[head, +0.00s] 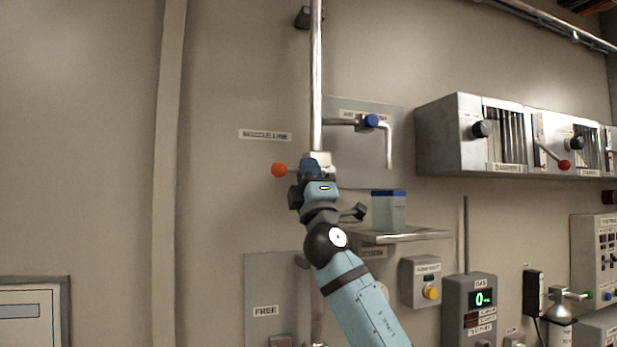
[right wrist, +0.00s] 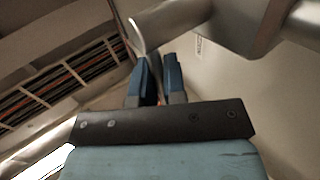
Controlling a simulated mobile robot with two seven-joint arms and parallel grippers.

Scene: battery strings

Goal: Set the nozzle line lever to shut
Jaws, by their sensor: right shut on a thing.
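The nozzle line lever shows its orange ball knob (head: 279,170) in the head view, on the left of the vertical pipe (head: 317,80). Its short stem points left, roughly level, from behind my right gripper (head: 311,166). That gripper is raised against the pipe and shut on the lever. The valve body is mostly hidden behind my gripper and wrist. In the right wrist view, the blue fingertips (right wrist: 158,70) are close together beneath a grey pipe (right wrist: 185,20). A small reddish patch shows between them. My left gripper is not in view.
A blue-knobbed valve (head: 371,121) with a bent spout sits just right of the pipe. A small shelf (head: 415,236) carries a grey box with a blue top (head: 389,209). A louvred unit (head: 460,135) juts from the wall at right.

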